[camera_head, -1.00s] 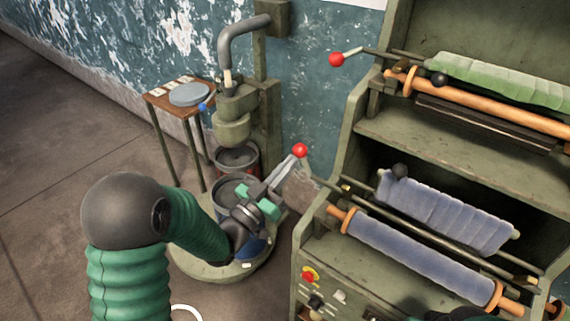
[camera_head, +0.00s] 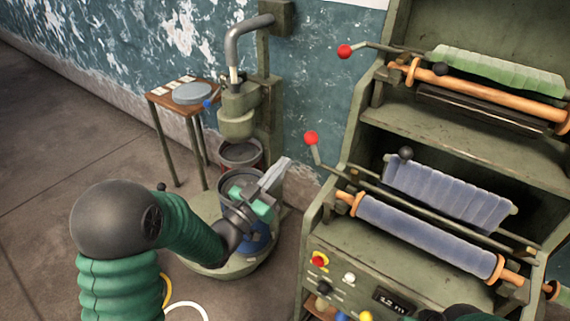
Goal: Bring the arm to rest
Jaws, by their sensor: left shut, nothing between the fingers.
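My left arm comes in from the lower left, with green ribbed sleeves and a dark round joint. My left gripper (camera_head: 276,176) has its grey fingers together with nothing between them. It hangs in front of a blue bucket (camera_head: 262,238) on a round base and hides part of it. The fingertips point up and right, a little left of and below a red-knobbed lever (camera_head: 311,138) on the green machine, apart from it. My right gripper is not in view; a dark green piece at the bottom right edge may be my right arm.
The green machine (camera_head: 435,128) on the right carries a blue-grey cloth roll (camera_head: 425,235), a green cloth roll (camera_head: 500,72) and a second red-knobbed lever (camera_head: 344,51). A small table (camera_head: 177,100) and a filling post stand behind. Floor at left is open.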

